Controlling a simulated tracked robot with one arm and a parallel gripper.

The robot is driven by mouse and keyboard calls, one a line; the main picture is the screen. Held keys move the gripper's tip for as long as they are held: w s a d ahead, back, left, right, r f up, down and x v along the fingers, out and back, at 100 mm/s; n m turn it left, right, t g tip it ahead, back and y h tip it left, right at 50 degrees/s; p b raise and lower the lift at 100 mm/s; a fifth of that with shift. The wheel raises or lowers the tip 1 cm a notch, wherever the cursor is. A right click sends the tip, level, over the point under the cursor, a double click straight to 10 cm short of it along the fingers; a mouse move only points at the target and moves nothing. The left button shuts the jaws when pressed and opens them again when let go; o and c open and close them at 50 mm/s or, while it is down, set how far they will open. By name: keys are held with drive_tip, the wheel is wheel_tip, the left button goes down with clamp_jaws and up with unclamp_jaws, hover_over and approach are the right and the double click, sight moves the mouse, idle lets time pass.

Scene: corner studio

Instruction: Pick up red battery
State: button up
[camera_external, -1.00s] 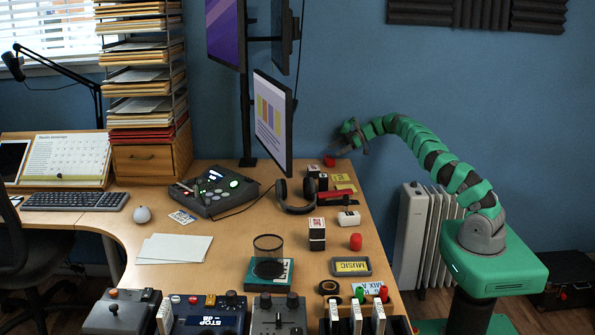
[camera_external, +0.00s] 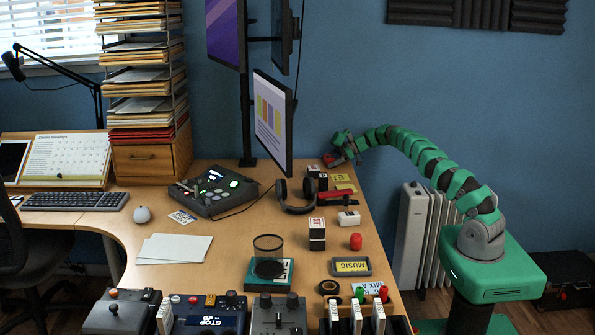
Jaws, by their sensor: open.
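A small red object (camera_external: 327,158) lies at the far right corner of the desk, beside the wall. It may be the red battery, but it is too small to tell. My gripper (camera_external: 335,160) is open at this corner, pointing down and left, very close to the red object and partly covering it. I cannot tell whether the jaws are around it or touching it. A red rounded cylinder (camera_external: 355,242) stands upright nearer the front, well away from my gripper.
Black headphones (camera_external: 296,201), yellow and red flat items (camera_external: 341,178), a white box (camera_external: 348,218) and a black-and-white box (camera_external: 317,234) stand along the right side. A hanging monitor (camera_external: 272,122) is left of my gripper. The wall is close behind.

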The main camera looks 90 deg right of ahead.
drive_tip(key=shift+w+f, duration=0.1)
drive_tip(key=shift+w, duration=0.15)
drive_tip(key=c, duration=1.2)
